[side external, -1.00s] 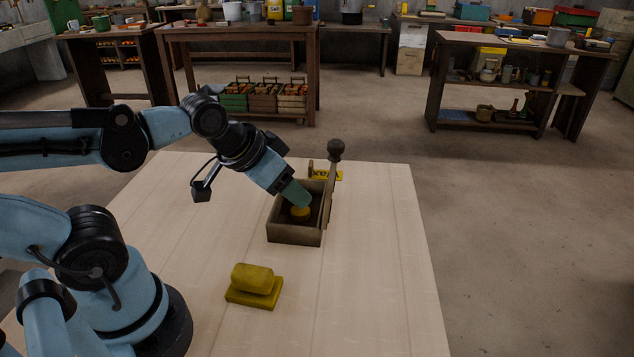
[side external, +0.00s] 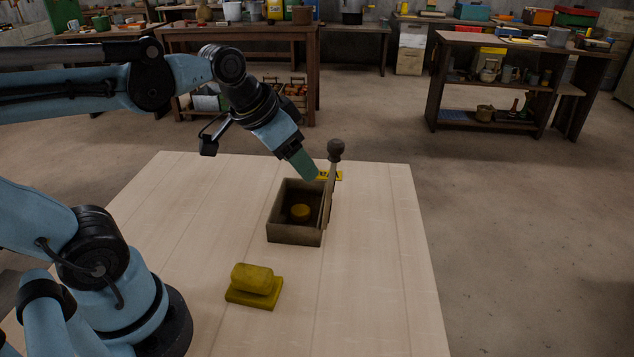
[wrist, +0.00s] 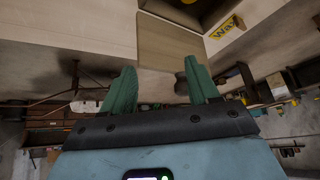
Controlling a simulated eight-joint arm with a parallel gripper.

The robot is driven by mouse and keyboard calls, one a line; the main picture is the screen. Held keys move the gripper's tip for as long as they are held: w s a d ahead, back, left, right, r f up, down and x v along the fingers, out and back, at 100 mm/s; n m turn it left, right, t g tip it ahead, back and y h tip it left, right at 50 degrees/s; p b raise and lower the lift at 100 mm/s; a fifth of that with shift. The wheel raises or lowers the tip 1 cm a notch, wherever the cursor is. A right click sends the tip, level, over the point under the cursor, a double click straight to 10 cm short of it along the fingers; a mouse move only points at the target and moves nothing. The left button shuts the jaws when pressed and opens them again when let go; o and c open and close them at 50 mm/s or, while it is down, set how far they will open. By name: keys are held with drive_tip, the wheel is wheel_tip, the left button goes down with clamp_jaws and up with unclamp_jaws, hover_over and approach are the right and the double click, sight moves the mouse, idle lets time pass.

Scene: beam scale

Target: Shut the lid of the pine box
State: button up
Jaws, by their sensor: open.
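The pine box (side external: 292,236) stands on the table with its top open and a round yellow piece (side external: 300,212) inside. Its lid (side external: 329,200) stands up nearly edge-on at the box's right side, with a dark round knob (side external: 335,150) at its top. My gripper (side external: 310,171) is above the box's far part, just left of the lid, tilted down and empty. In the wrist view, the open green fingers of my gripper (wrist: 161,70) point towards the lid (wrist: 172,42). A dark round shape, apparently the knob (wrist: 181,84), shows between them. I cannot tell whether anything touches.
A yellow block on a flat base (side external: 254,284) sits on the table nearer the camera. A yellow label with dark letters (side external: 323,175) lies behind the box; it also shows in the wrist view (wrist: 226,27). The table (side external: 380,270) is clear to the right.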

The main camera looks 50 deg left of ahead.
sight(336, 141)
drive_tip(key=w+a+r+m+g+h, duration=0.1)
drive_tip(key=w+a+r+m, duration=0.15)
drive_tip(key=r, duration=0.25)
drive_tip(key=w+a+r+m+g+h, duration=0.1)
drive_tip(key=w+r+m, duration=0.1)
drive_tip(key=w+r, duration=0.25)
drive_tip(key=x, duration=1.1)
drive_tip(key=shift+s+a+f, duration=0.15)
drive_tip(key=shift+a+f, duration=0.1)
drive_tip(key=shift+f, duration=0.2)
clamp_jaws()
